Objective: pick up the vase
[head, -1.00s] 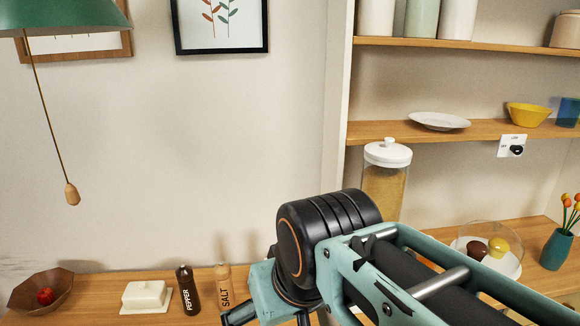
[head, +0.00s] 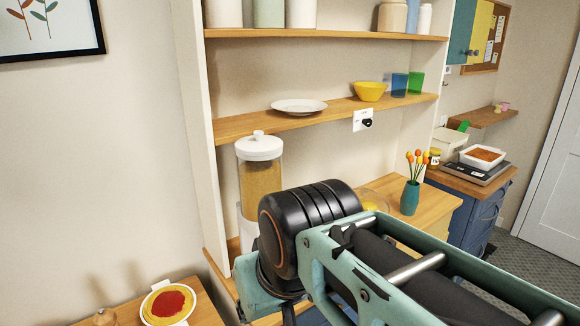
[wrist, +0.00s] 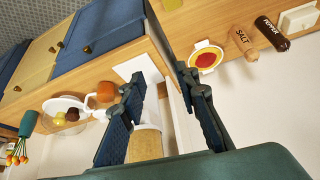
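The vase (head: 410,197) is small and teal and holds several orange and yellow tulips. It stands upright on the wooden counter below the shelves, right of centre in the head view. In the wrist view the vase (wrist: 29,124) is at the far left edge, its flowers pointing down in that tilted picture. My gripper (wrist: 160,80) is open, with its two dark fingers apart and nothing held. The vase is well off to the side of the fingers. In the head view my arm hides the gripper.
A tall lidded dispenser (head: 260,180) stands left of the vase, and shows between and beyond my fingers. A domed dish with round items (wrist: 65,112) is beside the vase. Shelves (head: 330,117) hang above. A red-topped plate (head: 168,304) is at lower left.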

